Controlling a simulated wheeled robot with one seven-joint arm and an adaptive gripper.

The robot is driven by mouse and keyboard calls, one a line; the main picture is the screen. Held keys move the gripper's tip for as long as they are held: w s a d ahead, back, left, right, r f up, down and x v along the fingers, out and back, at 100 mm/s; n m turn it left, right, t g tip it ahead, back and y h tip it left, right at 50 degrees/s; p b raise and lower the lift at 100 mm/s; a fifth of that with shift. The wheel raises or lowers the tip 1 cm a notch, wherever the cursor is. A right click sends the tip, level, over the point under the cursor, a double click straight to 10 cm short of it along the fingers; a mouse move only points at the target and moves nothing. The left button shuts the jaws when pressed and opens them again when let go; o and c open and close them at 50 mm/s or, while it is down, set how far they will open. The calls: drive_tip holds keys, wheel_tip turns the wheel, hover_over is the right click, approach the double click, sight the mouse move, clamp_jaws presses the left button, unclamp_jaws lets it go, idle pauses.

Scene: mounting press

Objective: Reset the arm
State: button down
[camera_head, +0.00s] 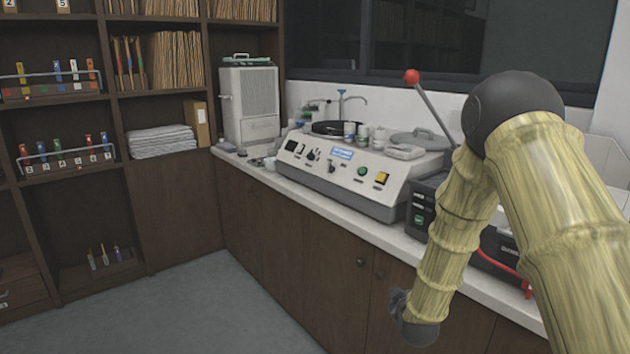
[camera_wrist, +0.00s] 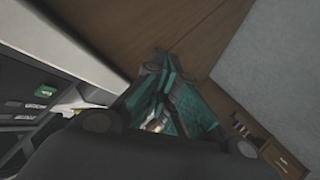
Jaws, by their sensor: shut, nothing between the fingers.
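My arm crosses the right side of the head view, with its bent elbow raised over the counter and its lower part reaching down in front of the cabinets. My gripper fingers show in the wrist view (camera_wrist: 158,62), shut and empty, pointing toward the brown cabinet fronts and the grey floor. In the head view the arm's lower end is in front of the counter's edge, and the fingers cannot be made out clearly. The mounting press (camera_head: 427,205) stands on the counter, partly hidden behind my arm, with a red-knobbed lever (camera_head: 412,77) tilted up to the left.
A light counter (camera_head: 335,208) runs along the cabinets. A polishing machine (camera_head: 345,172) with buttons stands on it, and a white box-shaped unit (camera_head: 249,103) stands at the back. Shelves with racks and a towel stack (camera_head: 162,142) are at the left. The grey floor (camera_head: 220,310) is clear.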

drive_tip(key=s+a+f+m+g+p, duration=0.1)
drive_tip(key=s+f+m+g+p, duration=0.15)
drive_tip(key=s+f, duration=0.8)
drive_tip(key=s+f+m+g+p, duration=0.1)
drive_tip(key=s+f+g, duration=0.45)
drive_tip(key=s, duration=0.85)
drive_tip(key=s+f+m+g+p, duration=0.1)
drive_tip(key=s+f+g, duration=0.1)
drive_tip(key=s, duration=1.2)
drive_tip(key=s+f+m+g+y+p, duration=0.1)
drive_tip(key=s+f+m+g+p, duration=0.1)
drive_tip(key=s, duration=1.2)
drive_tip(key=shift+a+f+g, duration=0.35)
drive_tip(key=shift+a+g, duration=0.1)
drive_tip(key=shift+g, duration=0.05)
